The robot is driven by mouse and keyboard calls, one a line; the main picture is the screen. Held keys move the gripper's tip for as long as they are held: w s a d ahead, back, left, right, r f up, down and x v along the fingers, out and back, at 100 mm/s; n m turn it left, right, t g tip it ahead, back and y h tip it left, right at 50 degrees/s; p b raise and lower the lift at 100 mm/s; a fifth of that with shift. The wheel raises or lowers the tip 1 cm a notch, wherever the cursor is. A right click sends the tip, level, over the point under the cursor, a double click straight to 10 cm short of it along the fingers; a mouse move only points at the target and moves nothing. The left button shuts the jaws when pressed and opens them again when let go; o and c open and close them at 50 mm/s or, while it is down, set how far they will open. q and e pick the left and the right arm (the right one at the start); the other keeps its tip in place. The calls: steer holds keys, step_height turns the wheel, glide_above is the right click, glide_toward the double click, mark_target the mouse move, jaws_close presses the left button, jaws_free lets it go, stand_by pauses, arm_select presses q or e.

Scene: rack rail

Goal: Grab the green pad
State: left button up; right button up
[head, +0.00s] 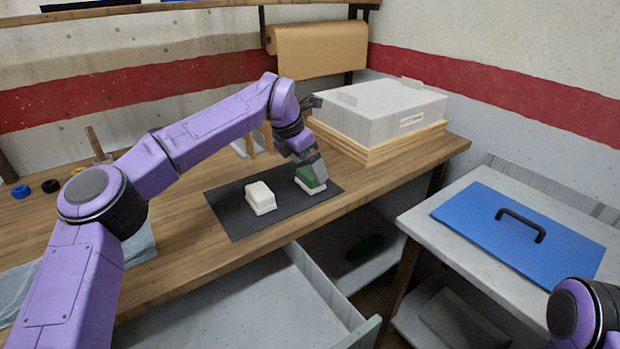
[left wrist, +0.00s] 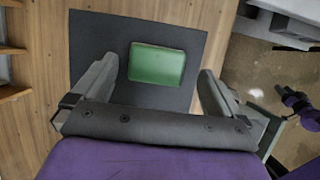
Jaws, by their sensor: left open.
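The green pad (head: 309,178) sits on a white block at the right part of a dark mat (head: 236,217) on the wooden bench. In the left wrist view the green pad (left wrist: 157,65) lies just ahead of my fingers, roughly centred between them. My left gripper (head: 312,172) is over the pad and partly covers it in the head view. In the left wrist view my left gripper (left wrist: 155,80) is open, one finger each side of the pad with gaps. My right gripper is out of view; only a bit of my right arm shows at the lower right.
A white block (head: 260,197) stands on the mat left of the pad. A grey box (head: 380,110) on wooden boards stands at the back right. A blue panel with a black handle (head: 518,232) lies on a side table. An open drawer (head: 260,290) juts out below the bench.

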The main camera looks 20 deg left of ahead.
mark_target(310, 172)
arm_select(q)
steer(key=x, duration=0.4)
steer(key=shift+a+f, duration=0.1)
steer(key=shift+a, duration=0.2)
steer(key=c, duration=1)
steer(key=shift+o, duration=0.2)
